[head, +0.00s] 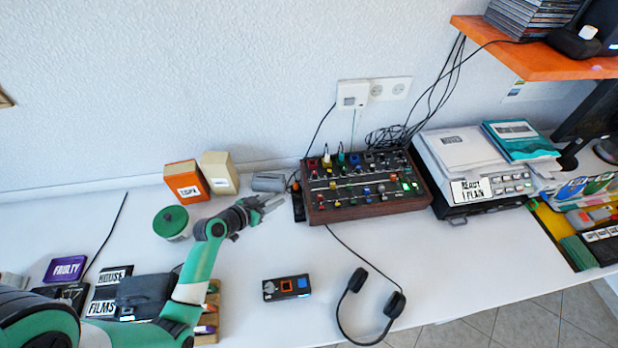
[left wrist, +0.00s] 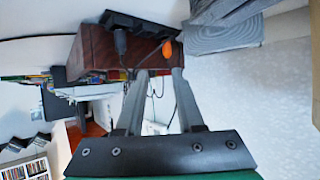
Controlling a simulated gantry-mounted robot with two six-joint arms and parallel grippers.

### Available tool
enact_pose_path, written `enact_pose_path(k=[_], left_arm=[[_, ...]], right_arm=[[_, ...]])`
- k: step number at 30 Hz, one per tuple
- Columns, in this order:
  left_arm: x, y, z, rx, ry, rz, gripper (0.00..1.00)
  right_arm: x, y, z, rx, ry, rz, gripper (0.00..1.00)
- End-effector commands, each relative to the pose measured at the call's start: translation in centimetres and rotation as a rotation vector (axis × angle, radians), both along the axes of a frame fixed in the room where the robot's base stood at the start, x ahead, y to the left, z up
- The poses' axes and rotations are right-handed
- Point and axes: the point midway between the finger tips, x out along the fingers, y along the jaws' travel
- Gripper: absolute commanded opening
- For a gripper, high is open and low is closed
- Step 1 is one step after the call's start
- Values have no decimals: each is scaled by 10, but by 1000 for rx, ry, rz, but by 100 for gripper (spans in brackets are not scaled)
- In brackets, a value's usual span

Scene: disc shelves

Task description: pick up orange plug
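The orange plug (left wrist: 167,48) shows in the left wrist view at the black power strip (left wrist: 140,24), just beyond my fingertips. In the head view it is a tiny orange spot (head: 296,187) at the power strip (head: 298,206), beside the mixer's left side. My left gripper (head: 276,202) points right toward the strip. Its fingers are apart and empty in the left wrist view (left wrist: 160,72), with the plug ahead, nearer the right finger. A black plug (left wrist: 120,40) sits in the strip left of the orange one. My right gripper is not in view.
The brown-sided mixer (head: 365,207) stands right of the strip. A grey object (head: 268,182) lies behind my gripper. Orange (head: 186,182) and beige boxes (head: 220,173) and a green-lidded tin (head: 172,222) stand to the left. A small device (head: 286,288) and headphones (head: 397,305) lie in front.

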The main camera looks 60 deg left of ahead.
Motion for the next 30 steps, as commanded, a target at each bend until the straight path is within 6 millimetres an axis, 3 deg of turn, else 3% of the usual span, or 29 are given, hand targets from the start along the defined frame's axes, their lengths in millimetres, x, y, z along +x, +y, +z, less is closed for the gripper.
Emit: enact_pose_path(k=[2,6,15,23,30], left_arm=[[-8,9,4,-1,1,29,37],[-5,11,-1,1,0,29,37],[38,28,-27,3,0,27,37],[49,33,-30,3,-1,28,37],[82,44,-50,3,-1,28,37]], right_arm=[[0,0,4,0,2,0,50],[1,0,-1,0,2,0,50],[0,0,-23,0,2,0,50],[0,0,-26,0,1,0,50],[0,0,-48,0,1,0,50]])
